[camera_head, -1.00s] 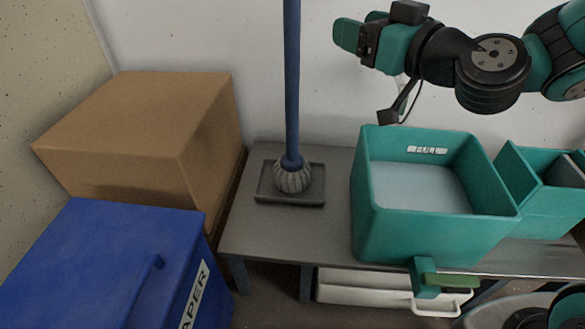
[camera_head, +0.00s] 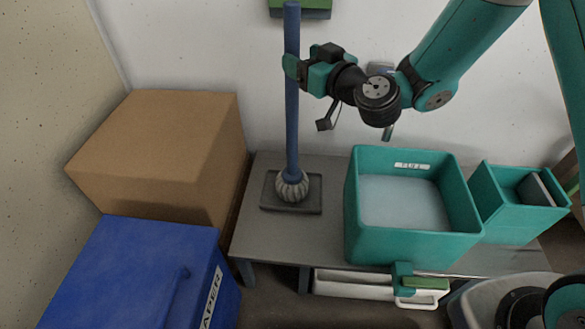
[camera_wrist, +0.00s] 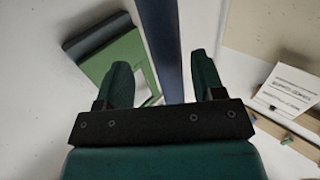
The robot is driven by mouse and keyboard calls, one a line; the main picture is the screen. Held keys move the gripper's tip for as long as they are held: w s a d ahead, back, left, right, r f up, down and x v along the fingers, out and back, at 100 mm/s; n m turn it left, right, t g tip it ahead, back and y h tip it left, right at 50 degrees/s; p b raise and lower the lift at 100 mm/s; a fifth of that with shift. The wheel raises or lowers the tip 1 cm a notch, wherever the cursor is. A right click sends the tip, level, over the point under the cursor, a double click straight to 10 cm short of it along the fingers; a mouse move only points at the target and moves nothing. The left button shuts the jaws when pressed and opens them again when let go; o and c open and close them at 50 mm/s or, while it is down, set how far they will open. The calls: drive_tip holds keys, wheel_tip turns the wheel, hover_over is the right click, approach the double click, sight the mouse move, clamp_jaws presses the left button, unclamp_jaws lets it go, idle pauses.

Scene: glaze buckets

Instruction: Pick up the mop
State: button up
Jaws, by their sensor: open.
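The mop (camera_head: 292,110) stands upright with a blue pole and a grey strand head (camera_head: 292,186). Its head rests in a dark shallow tray (camera_head: 315,198) on the grey bench. My gripper (camera_head: 293,68) is at the upper part of the pole, reaching in from the right. In the wrist view my open gripper (camera_wrist: 162,85) has one finger on each side of the blue pole (camera_wrist: 166,50). The pole is nearer the right finger, with a gap to the left one. I cannot tell how deep the pole sits between the fingers.
A teal bucket labelled FULL (camera_head: 460,215) and a smaller teal bin (camera_head: 510,220) stand right on the bench (camera_head: 265,235). A cardboard box (camera_head: 160,150) and a blue bin (camera_head: 130,270) are at left. A green object (camera_wrist: 112,65) is on the wall.

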sight(297, 54)
drive_tip(key=w+a+p, duration=0.1)
drive_tip(key=p, duration=0.1)
drive_tip(key=w+a+p, duration=0.1)
drive_tip(key=p, duration=0.2)
drive_tip(key=shift+a+r, duration=0.2)
drive_tip(key=shift+r, duration=0.2)
drive_tip(key=shift+w+a+f+p, duration=0.1)
drive_tip(key=shift+w+a+p, duration=0.2)
drive_tip(key=shift+p, duration=0.35)
drive_tip(key=shift+w+a+p, duration=0.1)
drive_tip(key=shift+w+p, duration=0.25)
drive_tip(key=shift+p, duration=0.25)
drive_tip(key=shift+w+a+f, duration=0.1)
drive_tip(key=shift+w+f, duration=0.15)
drive_tip(key=shift+f, duration=0.05)
drive_tip(key=c, duration=1)
